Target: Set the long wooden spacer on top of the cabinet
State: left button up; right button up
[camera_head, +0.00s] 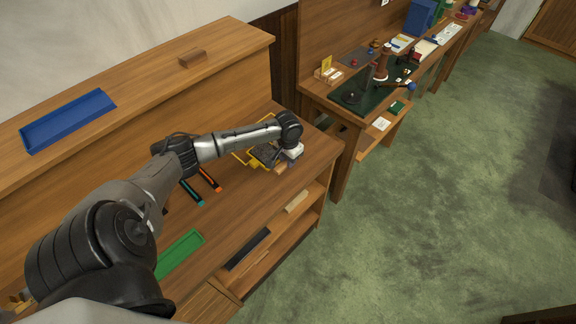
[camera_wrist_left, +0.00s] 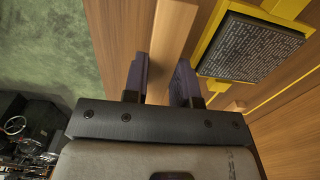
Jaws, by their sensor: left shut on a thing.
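My left gripper (camera_head: 283,163) is over the right end of the wooden work surface. In the left wrist view, its fingers (camera_wrist_left: 162,82) are shut on a long wooden spacer (camera_wrist_left: 173,38), a plain bar that extends beyond the fingertips. In the head view, only a short part of the spacer (camera_head: 281,169) shows beside the gripper. The cabinet (camera_head: 150,84) has a raised wooden top at the upper left, bearing a blue tray and a small brown block. My right gripper is not in view.
A yellow frame (camera_wrist_left: 216,45) with a dark block of type (camera_wrist_left: 250,46) lies right beside the gripper. A blue tray (camera_head: 68,121) and a brown block (camera_head: 193,58) stand on the cabinet top, with bare room between. A green tray (camera_head: 180,253) lies on the work surface.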

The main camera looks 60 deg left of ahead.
aim_at(288, 170)
pick_arm(q)
jog(key=shift+f, duration=1.95)
jog(key=shift+f, duration=0.2)
jog(key=o, duration=0.9)
